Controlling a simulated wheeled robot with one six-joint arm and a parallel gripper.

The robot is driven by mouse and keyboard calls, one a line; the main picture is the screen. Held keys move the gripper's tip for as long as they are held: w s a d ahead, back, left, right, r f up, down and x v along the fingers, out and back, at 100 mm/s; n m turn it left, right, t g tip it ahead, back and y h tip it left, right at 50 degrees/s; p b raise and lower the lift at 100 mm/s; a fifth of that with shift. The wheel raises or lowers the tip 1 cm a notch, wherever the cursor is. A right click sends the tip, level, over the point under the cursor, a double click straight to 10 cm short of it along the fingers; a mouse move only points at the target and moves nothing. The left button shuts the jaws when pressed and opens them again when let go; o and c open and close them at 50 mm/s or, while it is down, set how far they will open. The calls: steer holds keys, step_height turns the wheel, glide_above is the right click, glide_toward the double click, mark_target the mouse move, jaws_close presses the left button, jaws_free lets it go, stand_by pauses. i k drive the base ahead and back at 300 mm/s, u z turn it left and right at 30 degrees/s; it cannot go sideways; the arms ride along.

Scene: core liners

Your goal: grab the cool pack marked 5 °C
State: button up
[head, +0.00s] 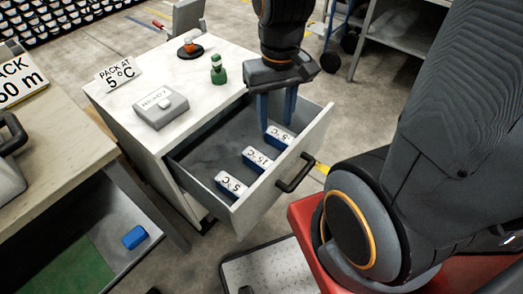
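Three blue cool packs with white label tops lie in a row in the open drawer (210,180). The nearest pack (231,185) has a label that seems to read 5 °C. The middle pack (256,159) seems to read 15 °C. The farthest pack (279,138) has a label too small to read surely. My gripper (277,125) points down into the drawer at its far end, with its two blue fingers apart. The fingers are at the farthest pack, one toward each side of it; I cannot tell whether they touch it.
A sign (121,73) on the white cabinet top (150,75) reads "PACK AT 5 °C". A grey box (160,108), a green figure-like object (218,70) and a black round base (190,52) also stand there. The drawer's front wall and black handle (295,173) rise beside the packs.

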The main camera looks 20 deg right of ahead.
mark_target(226, 183)
steer(key=k, duration=1.1)
steer(key=z, duration=0.9)
steer(key=i, duration=1.1)
steer(key=u, duration=0.85)
